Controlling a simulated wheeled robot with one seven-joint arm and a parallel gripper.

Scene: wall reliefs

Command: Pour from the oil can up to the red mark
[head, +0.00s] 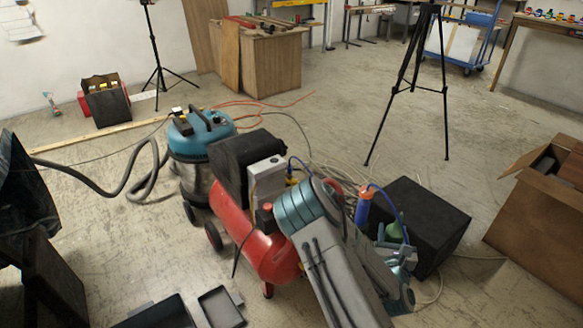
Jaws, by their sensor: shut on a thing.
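My gripper (402,258) is right of centre, in front of the black box, partly hidden by my own grey and teal arm. It is shut on a small green object (394,229), which looks like the oil can. Only part of this object shows, so its spout and exact tilt cannot be made out. No red mark and no level of oil can be made out.
A black box (433,222) stands behind my gripper. A red compressor (262,248) and a blue-topped vacuum cleaner (200,135) are to the left. A tripod (408,85) stands behind, and an open cardboard box (540,215) is at right. Hoses lie on the floor; the floor between tripod and cardboard box is clear.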

